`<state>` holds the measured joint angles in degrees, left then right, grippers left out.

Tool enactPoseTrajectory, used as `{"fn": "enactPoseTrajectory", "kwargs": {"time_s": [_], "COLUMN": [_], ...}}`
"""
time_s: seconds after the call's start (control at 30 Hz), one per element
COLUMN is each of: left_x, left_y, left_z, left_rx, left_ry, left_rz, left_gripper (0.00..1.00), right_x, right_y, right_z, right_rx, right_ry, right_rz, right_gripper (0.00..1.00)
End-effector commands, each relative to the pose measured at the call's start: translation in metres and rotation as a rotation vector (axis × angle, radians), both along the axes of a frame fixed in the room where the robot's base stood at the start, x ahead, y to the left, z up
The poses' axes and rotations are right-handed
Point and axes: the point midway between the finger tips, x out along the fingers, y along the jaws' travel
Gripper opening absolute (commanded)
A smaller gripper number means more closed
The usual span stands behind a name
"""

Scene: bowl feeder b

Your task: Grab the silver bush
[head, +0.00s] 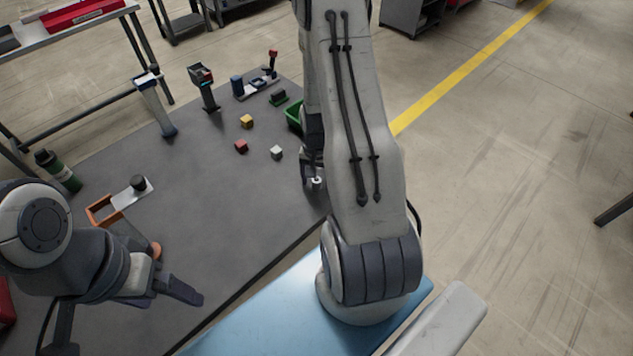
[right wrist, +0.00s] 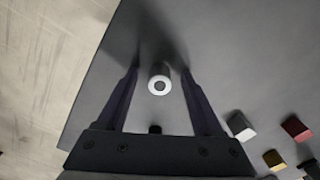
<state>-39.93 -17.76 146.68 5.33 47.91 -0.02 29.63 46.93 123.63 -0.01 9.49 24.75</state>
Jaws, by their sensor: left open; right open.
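The silver bush (right wrist: 159,84) is a short, pale cylinder with a dark hole, on the grey table (right wrist: 245,65) near its edge. In the head view the bush (head: 316,181) shows as a small bright ring, partly hidden by my right arm. My right gripper (right wrist: 160,76) is open, with one finger on each side of the bush and a gap to both. Its height over the table is hard to tell. In the head view my right gripper (head: 311,172) is mostly covered by the arm. My left gripper (head: 168,278) is open and empty at the lower left.
White (head: 277,152), red (head: 241,147) and yellow (head: 246,120) cubes lie behind the bush. A green bin (head: 293,115) is half hidden by my right arm. An orange frame (head: 101,212) lies near my left arm. The middle of the table is clear.

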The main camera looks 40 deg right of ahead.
Motion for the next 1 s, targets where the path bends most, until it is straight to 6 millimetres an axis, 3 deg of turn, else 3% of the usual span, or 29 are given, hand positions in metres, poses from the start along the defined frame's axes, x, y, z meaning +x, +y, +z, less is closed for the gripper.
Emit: {"fn": "enactPoseTrajectory", "kwargs": {"time_s": [0.13, 0.3, 0.77, 1.0], "left_x": [0.000, 0.000, 0.000, 0.000], "left_y": [0.000, 0.000, 0.000, 0.000], "left_z": [0.000, 0.000, -0.002, -0.008], "left_rx": [0.000, 0.000, 0.000, 0.000], "left_ry": [0.000, 0.000, 0.000, 0.000], "left_rz": [0.000, 0.000, 0.000, 0.000], "left_gripper": [0.85, 0.85, 0.85, 0.85], "right_x": [0.000, 0.000, 0.001, 0.002], "right_y": [0.000, 0.000, -0.001, -0.001], "right_z": [0.000, 0.000, 0.007, 0.042], "right_rx": [-0.001, -0.001, -0.002, -0.004], "right_ry": [-0.001, -0.001, -0.004, -0.007], "right_rz": [0.000, 0.000, 0.000, 0.000], "right_gripper": [0.64, 0.00, 0.00, 0.00]}}
